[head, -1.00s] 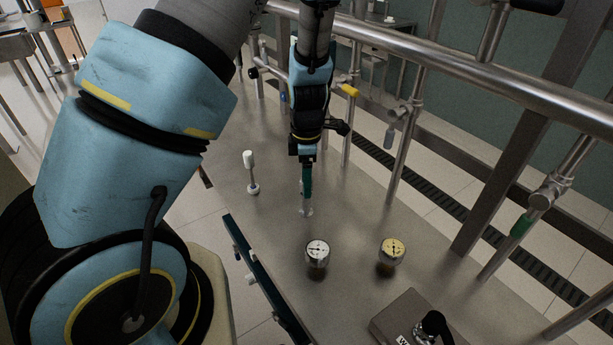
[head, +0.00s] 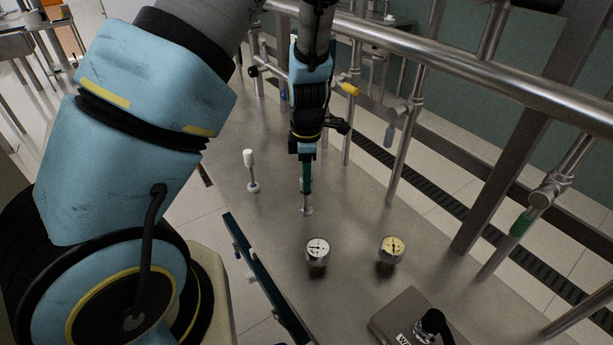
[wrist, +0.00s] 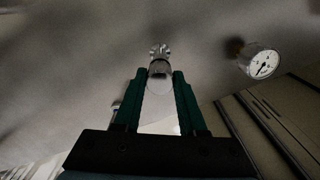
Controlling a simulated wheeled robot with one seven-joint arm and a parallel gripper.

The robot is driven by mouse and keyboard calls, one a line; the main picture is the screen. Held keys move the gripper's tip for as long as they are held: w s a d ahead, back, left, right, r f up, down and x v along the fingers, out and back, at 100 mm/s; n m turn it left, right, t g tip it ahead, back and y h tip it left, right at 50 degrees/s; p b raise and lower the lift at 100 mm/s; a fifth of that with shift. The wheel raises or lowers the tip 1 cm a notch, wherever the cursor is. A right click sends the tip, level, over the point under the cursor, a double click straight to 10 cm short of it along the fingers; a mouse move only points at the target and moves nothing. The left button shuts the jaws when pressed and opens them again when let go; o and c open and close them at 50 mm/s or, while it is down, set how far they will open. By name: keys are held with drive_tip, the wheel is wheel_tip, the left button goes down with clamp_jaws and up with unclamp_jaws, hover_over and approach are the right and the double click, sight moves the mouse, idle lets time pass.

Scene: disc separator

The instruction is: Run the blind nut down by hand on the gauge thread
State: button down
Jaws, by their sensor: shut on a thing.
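My gripper (head: 305,200) points down at the bench with its green fingers, and it also shows in the wrist view (wrist: 159,76). The fingers are shut on a small shiny metal part, which looks like the blind nut (wrist: 160,69). A small metal fitting (head: 308,211), which looks like the gauge thread, stands on the bench right at the fingertips. It shows just beyond the nut in the wrist view (wrist: 160,51). The nut and fitting appear in line. I cannot tell how far they are engaged, as the fingers hide the join in the head view.
A white-faced dial gauge (head: 317,249) and a yellow-faced one (head: 392,247) stand in front on the steel bench (head: 350,215). A white-topped post (head: 249,160) stands left. A grey box with a black knob (head: 410,318) is at front right. Metal rails (head: 440,60) run behind.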

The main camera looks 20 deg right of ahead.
drive_tip(key=m, duration=0.3)
drive_tip(key=m+b, duration=0.1)
drive_tip(key=m, duration=0.2)
idle(0.3)
drive_tip(key=shift+m, duration=0.5)
drive_tip(key=m, duration=0.2)
drive_tip(key=shift+m, duration=0.3)
drive_tip(key=shift+m+b, duration=0.45)
drive_tip(key=shift+m, duration=1.15)
